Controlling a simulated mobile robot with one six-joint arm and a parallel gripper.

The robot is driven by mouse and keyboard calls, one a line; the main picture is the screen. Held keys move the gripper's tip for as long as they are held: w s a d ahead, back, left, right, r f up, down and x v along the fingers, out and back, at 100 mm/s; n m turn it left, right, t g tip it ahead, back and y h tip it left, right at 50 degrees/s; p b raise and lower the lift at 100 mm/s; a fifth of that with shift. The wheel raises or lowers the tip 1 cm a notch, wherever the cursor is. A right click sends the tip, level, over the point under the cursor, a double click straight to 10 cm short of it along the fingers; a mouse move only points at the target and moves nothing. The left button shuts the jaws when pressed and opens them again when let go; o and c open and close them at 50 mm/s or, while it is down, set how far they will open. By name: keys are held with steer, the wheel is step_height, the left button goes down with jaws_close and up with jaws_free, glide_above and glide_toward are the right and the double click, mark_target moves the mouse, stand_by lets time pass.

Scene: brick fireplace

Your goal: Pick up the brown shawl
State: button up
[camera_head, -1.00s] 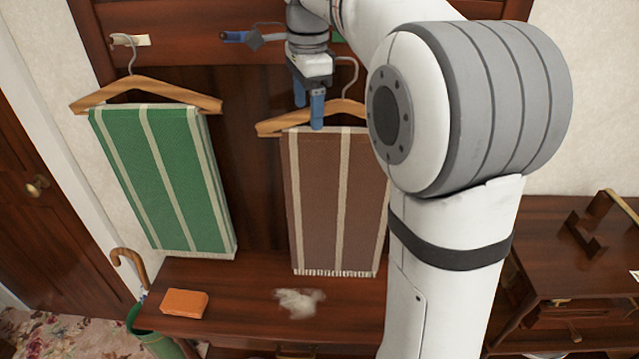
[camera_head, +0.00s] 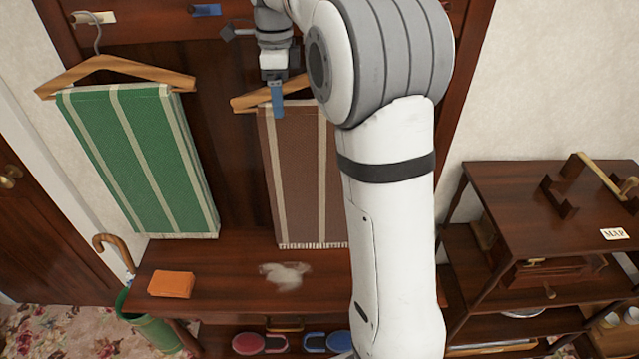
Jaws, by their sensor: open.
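The brown shawl (camera_head: 300,185) has cream stripes and a fringed lower edge. It hangs folded over a wooden hanger (camera_head: 250,103), and my arm hides its right part. My gripper (camera_head: 277,104) has blue fingers and points down at the top left of the shawl, in front of the hanger. One finger shows clearly; the other is hard to make out. The gripper is open and holds nothing that I can see. Whether it touches the shawl or hanger, I cannot tell.
A green striped shawl (camera_head: 140,160) hangs on another hanger to the left. Below, a bench (camera_head: 220,300) bears an orange folded item (camera_head: 171,284) and a whitish tuft (camera_head: 285,275). A dark wooden shelf unit (camera_head: 530,200) stands at right; a green umbrella stand (camera_head: 150,330) is lower left.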

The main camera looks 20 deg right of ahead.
steer(key=shift+f, duration=0.3)
steer(key=shift+c, duration=0.4)
jaws_close()
steer(key=shift+r, duration=0.1)
